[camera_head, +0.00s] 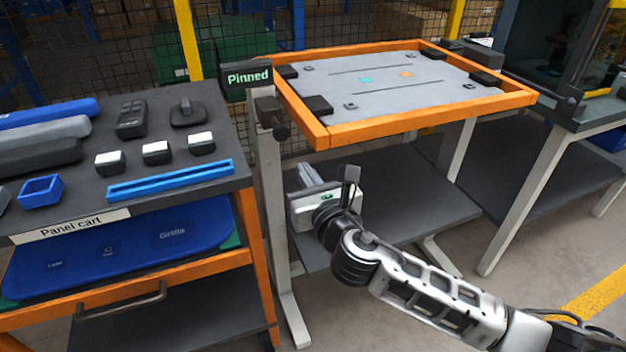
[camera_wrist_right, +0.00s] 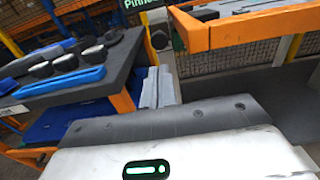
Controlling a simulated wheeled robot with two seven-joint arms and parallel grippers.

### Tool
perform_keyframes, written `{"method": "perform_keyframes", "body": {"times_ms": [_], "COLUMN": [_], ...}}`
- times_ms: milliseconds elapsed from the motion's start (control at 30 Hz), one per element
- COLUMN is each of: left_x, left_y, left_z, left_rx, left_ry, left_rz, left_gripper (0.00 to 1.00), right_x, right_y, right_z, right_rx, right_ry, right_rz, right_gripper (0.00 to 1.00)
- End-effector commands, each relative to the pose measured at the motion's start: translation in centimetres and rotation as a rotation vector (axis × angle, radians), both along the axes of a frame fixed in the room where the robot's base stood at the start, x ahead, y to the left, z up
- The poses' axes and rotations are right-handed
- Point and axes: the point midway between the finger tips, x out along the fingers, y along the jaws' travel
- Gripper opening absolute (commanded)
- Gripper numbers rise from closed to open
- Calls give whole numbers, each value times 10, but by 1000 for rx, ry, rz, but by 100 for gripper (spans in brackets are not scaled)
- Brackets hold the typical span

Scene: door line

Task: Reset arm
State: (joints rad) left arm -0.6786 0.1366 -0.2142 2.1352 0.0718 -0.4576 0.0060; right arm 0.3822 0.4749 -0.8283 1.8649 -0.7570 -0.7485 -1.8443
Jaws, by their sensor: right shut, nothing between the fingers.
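My right arm (camera_head: 430,290) comes in from the lower right of the head view. My right gripper (camera_head: 306,175) is in front of the orange-framed table, below its top and near its left leg. Its fingers also show in the right wrist view (camera_wrist_right: 158,86), shut with nothing between them. The gripper appears apart from the table and the cart, though its exact gap to the table leg cannot be told. My left gripper is not in view.
The panel cart (camera_head: 70,229) stands at left with blue bars, clips and tools. The orange-framed table (camera_head: 420,120) holds a grey panel (camera_head: 390,92); a "Pinned" sign (camera_head: 247,76) is at its left corner. Another workbench (camera_head: 575,118) stands at right. Open floor shows at lower right.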

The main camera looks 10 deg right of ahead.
Motion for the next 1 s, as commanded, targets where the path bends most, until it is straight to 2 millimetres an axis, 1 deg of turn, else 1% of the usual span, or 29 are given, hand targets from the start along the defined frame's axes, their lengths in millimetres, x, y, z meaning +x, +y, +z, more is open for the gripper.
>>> {"method": "perform_keyframes", "body": {"times_ms": [33, 100, 200, 333, 400, 467, 567, 600, 667, 700, 767, 800, 867, 900, 1000], "left_x": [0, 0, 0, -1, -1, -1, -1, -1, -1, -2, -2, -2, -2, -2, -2], "left_y": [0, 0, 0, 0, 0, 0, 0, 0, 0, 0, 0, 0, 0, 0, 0], "left_z": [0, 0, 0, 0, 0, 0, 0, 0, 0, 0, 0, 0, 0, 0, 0], "left_rx": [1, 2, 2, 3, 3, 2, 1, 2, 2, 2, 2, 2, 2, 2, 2], "left_ry": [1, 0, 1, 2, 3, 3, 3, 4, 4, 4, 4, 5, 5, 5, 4], "left_rz": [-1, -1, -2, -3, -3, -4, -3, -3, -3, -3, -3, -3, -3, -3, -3], "left_gripper": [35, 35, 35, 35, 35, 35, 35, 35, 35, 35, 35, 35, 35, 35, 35], "right_x": [-8, -16, -23, -26, -30, -38, -61, -74, -95, -110, -133, -149, -170, -184, -212], "right_y": [-1, -3, -4, -4, -3, 0, 4, 6, 7, 6, 3, 0, -6, -10, -22], "right_z": [-1, -1, -1, -2, -10, -24, -59, -74, -98, -112, -131, -143, -157, -165, -179], "right_rx": [0, 0, 0, 10, 78, 207, 583, 777, 1097, 1314, 1636, 1843, 2132, 2306, 2657], "right_ry": [2, 2, 2, 8, 43, 109, 288, 373, 502, 578, 672, 717, 759, 768, 744], "right_rz": [0, 0, 0, -1, 3, 4, -19, -46, -112, -170, -276, -357, -485, -568, -753], "right_gripper": [0, 0, 0, 0, 0, 0, 0, 0, 0, 0, 0, 0, 0, 0, 0]}}
